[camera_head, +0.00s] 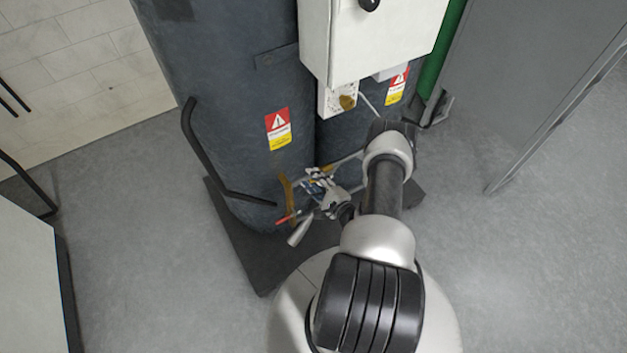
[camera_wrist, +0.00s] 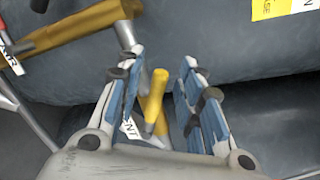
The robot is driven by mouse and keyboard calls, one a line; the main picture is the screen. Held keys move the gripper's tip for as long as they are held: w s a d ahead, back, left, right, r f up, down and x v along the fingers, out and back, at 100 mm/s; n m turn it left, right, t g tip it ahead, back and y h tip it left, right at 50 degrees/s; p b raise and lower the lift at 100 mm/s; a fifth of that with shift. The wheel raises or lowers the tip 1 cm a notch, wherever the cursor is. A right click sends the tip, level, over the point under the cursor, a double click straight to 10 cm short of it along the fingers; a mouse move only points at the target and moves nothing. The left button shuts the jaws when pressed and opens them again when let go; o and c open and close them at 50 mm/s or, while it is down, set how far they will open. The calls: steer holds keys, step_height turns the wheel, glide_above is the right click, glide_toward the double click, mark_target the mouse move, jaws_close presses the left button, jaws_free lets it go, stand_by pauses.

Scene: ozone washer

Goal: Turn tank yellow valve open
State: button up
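The yellow valve handle (camera_wrist: 154,97) shows in the wrist view between my gripper's two fingers, with a visible gap on the right side. A white tag (camera_wrist: 130,128) ending in "NT" hangs beside it, partly hidden by the left finger. My gripper (camera_wrist: 163,57) is open, its blue-padded fingers on either side of the handle. In the head view my gripper (camera_head: 322,182) is low in front of the dark tanks, by the pipework. A small yellow part (camera_head: 322,169) shows just behind it there. Whether a finger touches the handle I cannot tell.
A brass pipe (camera_wrist: 85,25) runs left of the fingers, near a red handle (camera_wrist: 4,35). The dark tank (camera_head: 230,80) stands behind, with a bent black rail (camera_head: 208,165). A white control box (camera_head: 375,40) hangs above.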

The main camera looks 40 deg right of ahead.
steer(key=v, duration=1.2)
steer(key=shift+c, duration=0.2)
